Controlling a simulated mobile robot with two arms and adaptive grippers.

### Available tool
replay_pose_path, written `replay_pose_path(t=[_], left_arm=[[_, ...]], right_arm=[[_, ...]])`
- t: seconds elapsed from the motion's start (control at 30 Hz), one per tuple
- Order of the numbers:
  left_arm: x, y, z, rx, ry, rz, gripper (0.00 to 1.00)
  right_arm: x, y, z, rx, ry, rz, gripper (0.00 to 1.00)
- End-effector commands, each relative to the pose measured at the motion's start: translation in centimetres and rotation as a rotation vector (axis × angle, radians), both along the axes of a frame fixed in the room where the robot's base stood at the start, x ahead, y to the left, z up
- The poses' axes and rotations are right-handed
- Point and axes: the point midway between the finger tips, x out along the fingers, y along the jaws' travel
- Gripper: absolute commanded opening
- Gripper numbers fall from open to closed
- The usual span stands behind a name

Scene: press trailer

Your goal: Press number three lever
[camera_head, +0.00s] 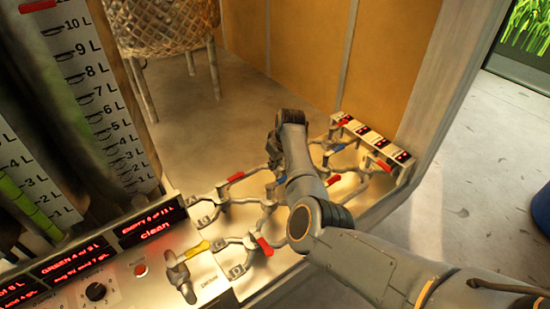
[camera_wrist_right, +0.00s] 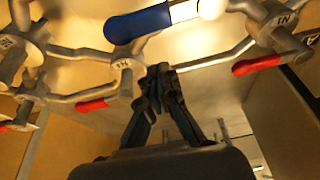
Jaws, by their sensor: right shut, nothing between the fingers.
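Several valve levers with coloured handles sit on a pipe panel in the head view. These include red handles (camera_head: 236,177) and (camera_head: 265,246), a blue handle (camera_head: 338,148) and a yellow handle (camera_head: 195,249). I cannot read which lever is number three. My right arm reaches over the panel and hides part of it. My right gripper (camera_wrist_right: 160,77) is shut and empty in the wrist view, with its tips close to a pipe junction. A blue lever handle (camera_wrist_right: 138,23) is above the tips, with red handles (camera_wrist_right: 92,105) and (camera_wrist_right: 257,65) to either side. Contact cannot be told.
A control panel with red displays (camera_head: 150,228) and a knob (camera_head: 96,292) is at the lower left. Marked litre gauges (camera_head: 105,95) stand behind it. Small displays (camera_head: 370,136) line the panel's right end. A wicker basket (camera_head: 165,25) on legs stands at the back.

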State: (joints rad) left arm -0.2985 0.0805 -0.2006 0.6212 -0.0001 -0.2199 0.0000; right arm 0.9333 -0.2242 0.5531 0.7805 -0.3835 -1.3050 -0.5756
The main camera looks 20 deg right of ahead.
Motion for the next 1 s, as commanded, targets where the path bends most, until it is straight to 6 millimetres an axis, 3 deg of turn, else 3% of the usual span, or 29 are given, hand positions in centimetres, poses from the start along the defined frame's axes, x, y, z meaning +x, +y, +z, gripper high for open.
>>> replay_pose_path(t=[0.1,0.4,1.0], left_arm=[[-0.4,0.0,1.3,0.000,0.006,0.000,0.00],[-0.4,0.0,2.7,0.001,0.006,0.001,0.00],[-0.3,-0.2,2.7,-0.002,0.005,0.002,0.00]], right_arm=[[-1.2,-0.3,0.4,0.002,0.001,-0.003,0.00],[-3.2,-1.1,0.3,0.001,-0.001,-0.002,0.00],[-3.4,-1.5,0.2,0.000,0.000,-0.010,0.00]])
